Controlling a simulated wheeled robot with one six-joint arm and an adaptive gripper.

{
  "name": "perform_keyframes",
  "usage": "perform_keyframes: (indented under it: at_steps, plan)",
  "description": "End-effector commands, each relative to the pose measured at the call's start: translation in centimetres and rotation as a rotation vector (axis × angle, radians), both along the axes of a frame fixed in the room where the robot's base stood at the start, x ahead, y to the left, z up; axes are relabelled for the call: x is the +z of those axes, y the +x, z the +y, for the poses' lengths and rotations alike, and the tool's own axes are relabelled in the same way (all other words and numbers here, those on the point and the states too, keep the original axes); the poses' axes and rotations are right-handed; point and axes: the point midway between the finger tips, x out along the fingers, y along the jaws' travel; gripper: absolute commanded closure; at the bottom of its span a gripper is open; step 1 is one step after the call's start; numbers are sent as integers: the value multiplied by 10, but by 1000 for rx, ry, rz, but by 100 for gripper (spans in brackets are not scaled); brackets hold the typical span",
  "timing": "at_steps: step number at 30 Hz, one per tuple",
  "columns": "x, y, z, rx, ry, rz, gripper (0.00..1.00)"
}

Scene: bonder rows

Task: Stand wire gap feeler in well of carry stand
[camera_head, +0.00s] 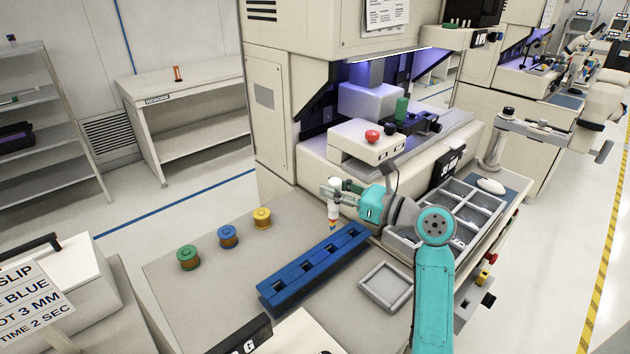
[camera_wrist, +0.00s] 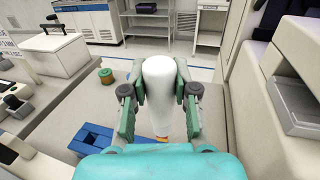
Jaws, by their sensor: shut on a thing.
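The wire gap feeler is a white rod (camera_head: 332,212) with coloured bands at its lower tip. It hangs nearly upright in my gripper (camera_head: 338,190), above the far right part of the carry stand. In the wrist view the white body (camera_wrist: 158,80) is pinched between both fingers, and its orange tip shows low down. The carry stand is a long blue block (camera_head: 318,274) with several dark square wells, lying on the bench. Part of it shows at the lower left of the wrist view (camera_wrist: 92,138). The tip appears apart from the stand; its exact height is unclear.
Green, blue and yellow spools (camera_head: 228,237) stand behind the stand. A small empty grey tray (camera_head: 386,287) lies to its right, and a compartmented tray (camera_head: 400,240) is beyond. The bonder machine (camera_head: 375,165) rises behind my gripper.

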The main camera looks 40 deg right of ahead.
Motion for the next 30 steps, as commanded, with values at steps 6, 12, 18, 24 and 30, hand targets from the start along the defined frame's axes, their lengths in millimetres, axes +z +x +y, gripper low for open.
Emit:
perform_keyframes:
  at_steps: [6, 12, 18, 24, 30]
  plan:
    - [0, 0, 0, 0, 0, 0, 100]
    - [-1, -1, 0, -1, -1, 4, 100]
    - [-14, -1, 0, -1, 1, 6, 100]
    - [-34, -1, 0, -1, 3, 5, 100]
    - [-52, -1, 0, -1, 0, 4, 100]
